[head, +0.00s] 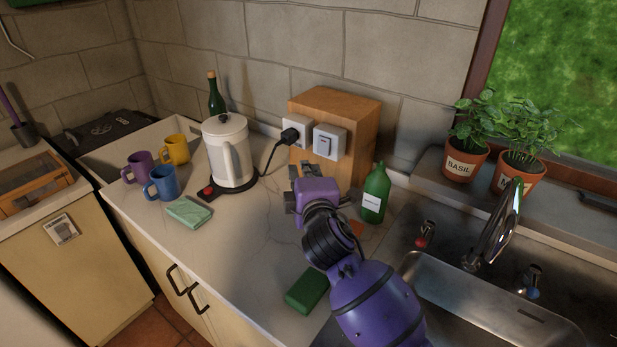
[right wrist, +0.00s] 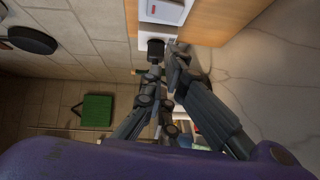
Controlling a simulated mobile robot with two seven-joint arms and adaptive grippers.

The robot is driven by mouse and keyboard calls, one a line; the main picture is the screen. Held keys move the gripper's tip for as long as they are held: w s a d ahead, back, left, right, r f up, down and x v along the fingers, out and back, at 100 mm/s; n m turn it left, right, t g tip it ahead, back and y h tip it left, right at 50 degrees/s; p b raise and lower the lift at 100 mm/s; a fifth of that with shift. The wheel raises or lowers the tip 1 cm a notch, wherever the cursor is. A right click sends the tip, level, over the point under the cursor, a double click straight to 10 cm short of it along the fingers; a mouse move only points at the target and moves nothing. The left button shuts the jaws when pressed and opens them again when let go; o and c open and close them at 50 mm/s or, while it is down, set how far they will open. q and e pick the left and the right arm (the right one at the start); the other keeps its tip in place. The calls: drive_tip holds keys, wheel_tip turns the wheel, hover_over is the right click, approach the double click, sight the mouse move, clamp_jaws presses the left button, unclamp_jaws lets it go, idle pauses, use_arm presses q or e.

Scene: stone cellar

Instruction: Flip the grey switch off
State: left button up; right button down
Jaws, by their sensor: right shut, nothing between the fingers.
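The grey switch (head: 326,143) is a rocker in a white plate on the front of a wooden block (head: 361,118). Its plate also shows at the top edge of the right wrist view (right wrist: 165,11), cut off, with a small red mark on the rocker. I cannot tell which way the rocker is tipped. My right gripper (head: 301,171) is shut and empty, just below and left of the switch plate in the head view. In the right wrist view its fingertips (right wrist: 164,64) lie apart from the plate, near the black plug (right wrist: 155,48). My left gripper is not in view.
The black plug (head: 290,136) sits in a socket beside the switch, its cord running to the white kettle (head: 226,152). A green bottle (head: 375,194) stands right of my gripper. Mugs and a cloth (head: 188,211) lie left, a green sponge (head: 306,291) in front. The sink is right.

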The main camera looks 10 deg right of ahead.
sight(324, 146)
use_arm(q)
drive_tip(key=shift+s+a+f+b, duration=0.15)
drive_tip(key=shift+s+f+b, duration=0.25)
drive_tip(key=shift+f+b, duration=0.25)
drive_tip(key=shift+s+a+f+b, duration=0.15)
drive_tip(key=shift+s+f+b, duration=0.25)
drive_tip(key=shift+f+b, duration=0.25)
use_arm(e)
drive_tip(key=w+d, duration=0.2)
drive_tip(key=w, duration=0.5)
drive_tip(key=shift+d+f, duration=0.35)
drive_tip(key=shift+f, duration=0.1)
